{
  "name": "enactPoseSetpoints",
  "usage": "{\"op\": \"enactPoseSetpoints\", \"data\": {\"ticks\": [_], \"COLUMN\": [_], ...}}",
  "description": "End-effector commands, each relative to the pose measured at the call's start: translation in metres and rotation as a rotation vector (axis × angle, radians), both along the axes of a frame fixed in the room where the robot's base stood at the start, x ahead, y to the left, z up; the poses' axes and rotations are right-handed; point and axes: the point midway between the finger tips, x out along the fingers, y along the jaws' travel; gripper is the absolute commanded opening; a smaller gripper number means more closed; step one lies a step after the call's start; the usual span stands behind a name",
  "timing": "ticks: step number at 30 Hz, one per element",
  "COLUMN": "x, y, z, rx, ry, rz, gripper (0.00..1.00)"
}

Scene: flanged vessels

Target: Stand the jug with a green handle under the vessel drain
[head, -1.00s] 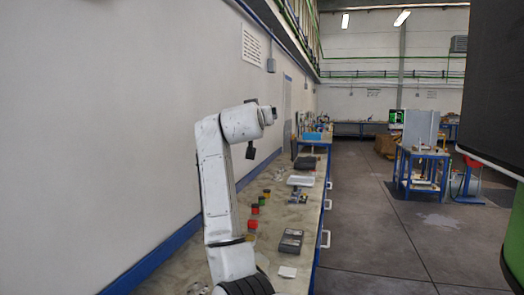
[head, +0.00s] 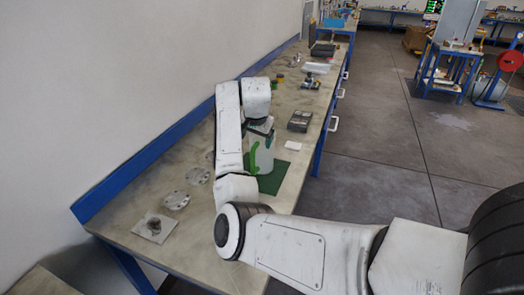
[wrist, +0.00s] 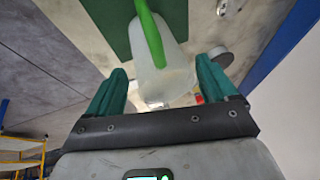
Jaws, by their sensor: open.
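The jug (head: 266,156) is a whitish translucent vessel with a green handle (head: 254,160). It stands upright on a green mat (head: 270,186) on the bench, partly hidden by my arm. My gripper (head: 262,127) is over the jug's top in the head view, and its fingers are hard to make out there. In the wrist view my gripper (wrist: 160,66) is open, with green fingers apart on either side of the jug body (wrist: 168,82). The green handle (wrist: 151,35) faces that camera. I see no grip on the jug. No vessel drain is clearly visible.
Round flanges (head: 177,199) and a plate with a small fitting (head: 154,227) lie on the near left bench. A dark case (head: 299,121), a white card (head: 293,145) and small parts lie beyond the jug. The wall runs along the left; open floor (head: 390,160) is at right.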

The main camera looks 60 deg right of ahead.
Motion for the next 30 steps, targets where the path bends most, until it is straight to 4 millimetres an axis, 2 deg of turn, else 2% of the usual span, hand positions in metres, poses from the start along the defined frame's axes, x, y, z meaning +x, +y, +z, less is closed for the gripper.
{"op": "enactPoseSetpoints", "data": {"ticks": [5, 13, 23, 30], "x": [0.0, 0.004, 0.006, 0.006], "y": [-0.004, -0.017, -0.019, -0.019], "z": [-0.011, -0.045, -0.052, -0.051], "rx": [0.001, 0.001, -0.002, -0.002], "ry": [0.002, 0.001, -0.001, -0.001], "rz": [0.0, 0.001, 0.001, 0.001], "gripper": [0.86, 0.86, 0.86, 0.63]}}
